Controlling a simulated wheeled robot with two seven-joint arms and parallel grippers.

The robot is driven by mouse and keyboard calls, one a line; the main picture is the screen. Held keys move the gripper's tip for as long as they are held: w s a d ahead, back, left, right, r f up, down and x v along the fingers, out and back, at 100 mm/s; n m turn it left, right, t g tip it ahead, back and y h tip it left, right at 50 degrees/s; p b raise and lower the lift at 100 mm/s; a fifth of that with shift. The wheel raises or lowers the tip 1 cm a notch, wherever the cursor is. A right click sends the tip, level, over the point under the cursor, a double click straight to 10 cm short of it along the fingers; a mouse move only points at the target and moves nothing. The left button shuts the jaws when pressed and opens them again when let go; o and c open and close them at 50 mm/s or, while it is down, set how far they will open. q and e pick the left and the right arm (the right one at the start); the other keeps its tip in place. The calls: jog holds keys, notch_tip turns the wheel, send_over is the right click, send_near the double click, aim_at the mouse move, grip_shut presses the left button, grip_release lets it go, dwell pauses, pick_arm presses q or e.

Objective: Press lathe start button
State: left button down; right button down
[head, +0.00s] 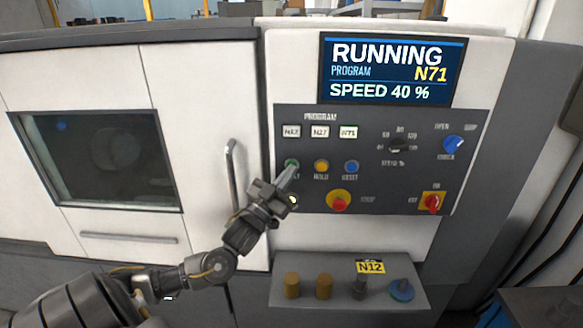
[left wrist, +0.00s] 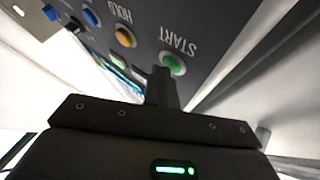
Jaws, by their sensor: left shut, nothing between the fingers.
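The green start button (head: 291,163) is on the dark control panel (head: 465,185) of the lathe, left of the yellow hold button. It also shows in the left wrist view (left wrist: 174,64), beside the label START. My left gripper (head: 290,174) is shut and empty. Its fingertips are at the green button's lower edge in the head view and cover part of the label. In the left wrist view the fingers (left wrist: 161,78) end just beside the button; I cannot tell whether they touch it. The screen (head: 385,70) reads RUNNING, PROGRAM N71, SPEED 40 %. My right gripper is not in view.
The yellow hold button (head: 321,166) and blue reset button (head: 351,167) are close by on the right. Below is a red stop button (head: 338,201). A door handle (head: 232,175) stands out left of the panel. A shelf (head: 330,296) with several small parts juts out below.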

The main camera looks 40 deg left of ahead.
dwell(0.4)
pick_arm(q)
jog(key=shift+s+d+p, duration=0.35)
jog(key=shift+s+d, duration=0.15)
jog(key=shift+s, duration=0.15)
jog(key=shift+s+d+p, duration=0.45)
jog(key=shift+s+d, duration=0.3)
jog(key=shift+s, duration=0.25)
jog(key=shift+s+d+p, duration=0.4)
jog(key=shift+s+d, duration=0.35)
jog(key=shift+s, duration=0.25)
